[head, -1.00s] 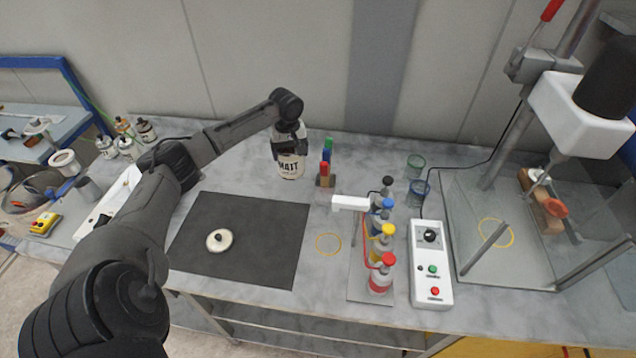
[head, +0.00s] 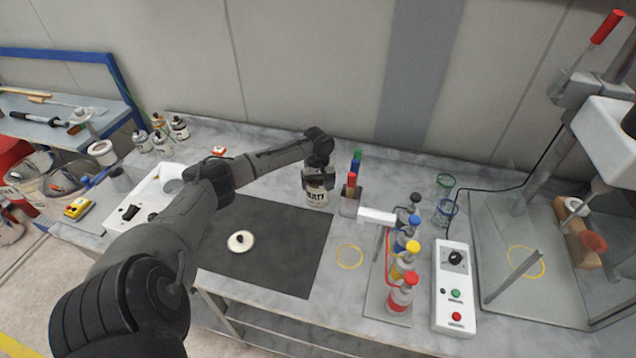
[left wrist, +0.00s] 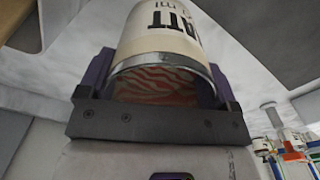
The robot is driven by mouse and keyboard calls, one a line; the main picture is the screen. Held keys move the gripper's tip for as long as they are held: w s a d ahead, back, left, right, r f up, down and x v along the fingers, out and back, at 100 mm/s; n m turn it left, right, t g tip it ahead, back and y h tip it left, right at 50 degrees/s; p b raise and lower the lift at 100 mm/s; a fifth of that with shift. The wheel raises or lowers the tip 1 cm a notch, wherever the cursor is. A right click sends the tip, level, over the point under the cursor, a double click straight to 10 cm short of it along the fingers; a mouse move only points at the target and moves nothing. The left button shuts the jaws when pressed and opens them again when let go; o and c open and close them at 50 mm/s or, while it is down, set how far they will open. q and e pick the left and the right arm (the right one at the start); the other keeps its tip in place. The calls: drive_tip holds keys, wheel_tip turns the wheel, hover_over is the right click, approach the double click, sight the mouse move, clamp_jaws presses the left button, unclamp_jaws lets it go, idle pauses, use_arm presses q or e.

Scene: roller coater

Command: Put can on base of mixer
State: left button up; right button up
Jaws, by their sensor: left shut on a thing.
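The cream can (head: 318,198) with dark lettering is at the back of the table, just beyond the black mat. My left gripper (head: 318,178) is shut on it from above. In the left wrist view the can (left wrist: 165,48) sits between the two fingers (left wrist: 155,90). Its open metal rim faces that camera, and red-and-white streaked contents show inside. Whether its bottom touches the table is unclear. The mixer base (head: 490,235) is a flat plate at the right with a yellow ring (head: 526,262) marked on it. My right gripper is out of view.
A marker holder (head: 350,203) stands close right of the can. Several capped bottles (head: 402,292) and a control box (head: 453,285) stand between can and mixer. Clear panels (head: 515,279) edge the base. A white lid (head: 241,241) lies on the mat (head: 290,262).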

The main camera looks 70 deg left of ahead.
use_arm(q)
drive_tip(key=o, duration=1)
drive_tip(key=shift+o, duration=0.2)
wheel_tip(320, 180, up, 12)
drive_tip(key=p, duration=0.1)
